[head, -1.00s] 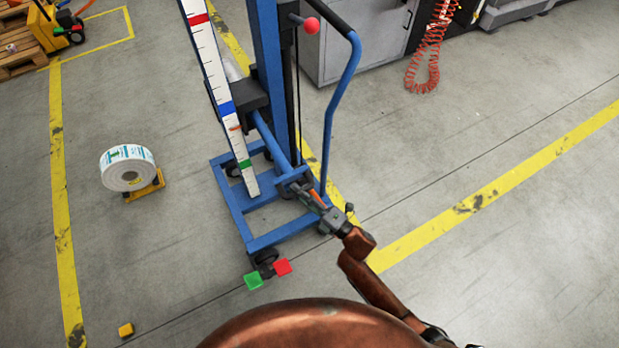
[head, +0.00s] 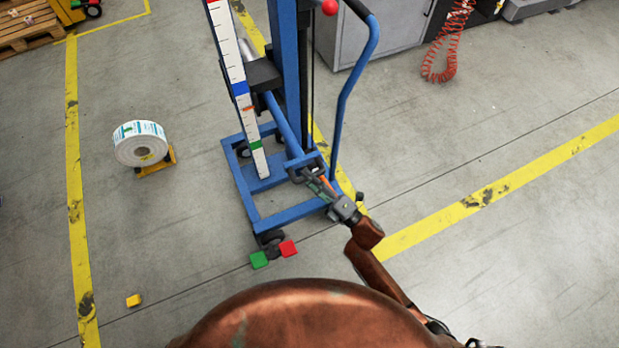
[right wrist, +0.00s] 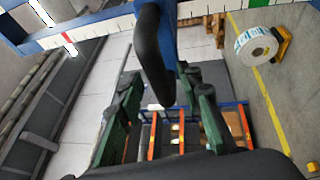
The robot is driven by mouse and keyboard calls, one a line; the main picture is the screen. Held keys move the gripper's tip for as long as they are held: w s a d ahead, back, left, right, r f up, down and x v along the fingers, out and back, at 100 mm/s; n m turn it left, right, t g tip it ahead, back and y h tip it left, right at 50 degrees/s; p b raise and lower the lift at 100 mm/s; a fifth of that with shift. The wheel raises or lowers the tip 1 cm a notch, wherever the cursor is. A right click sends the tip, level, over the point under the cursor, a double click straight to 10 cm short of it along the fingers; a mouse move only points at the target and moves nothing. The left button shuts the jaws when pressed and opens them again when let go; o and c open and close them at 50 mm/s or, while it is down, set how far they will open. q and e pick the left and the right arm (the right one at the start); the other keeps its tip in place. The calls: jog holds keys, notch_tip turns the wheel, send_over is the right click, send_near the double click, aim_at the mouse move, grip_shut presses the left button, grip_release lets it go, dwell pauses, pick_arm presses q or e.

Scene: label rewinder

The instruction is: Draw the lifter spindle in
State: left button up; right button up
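The blue lifter (head: 292,70) stands on its wheeled blue base frame, with a white scale strip (head: 229,55) along the mast. Its blue spindle (head: 284,124) slants from the dark carriage (head: 262,74) toward me. A black handle (head: 294,176) is at the spindle's near end; it looms as a thick curved bar (right wrist: 155,60) in the right wrist view. My right gripper (head: 316,178) is at this handle. In the wrist view its green fingers (right wrist: 165,92) are apart, with the handle between them and gaps visible on both sides. My left gripper is out of view.
A label roll (head: 140,143) sits on a small yellow stand at left. Green (head: 259,260) and red (head: 288,248) blocks are by the lifter's front wheel. A yellow block (head: 133,300) lies at lower left. A grey cabinet (head: 380,40) stands behind. Floor at right is open.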

jog(key=shift+s+d+f, duration=0.1)
jog(key=shift+s+d, duration=0.05)
jog(key=shift+d, duration=0.05)
jog(key=v, duration=1.1)
jog(key=shift+s+d, duration=0.15)
jog(key=shift+d, duration=0.05)
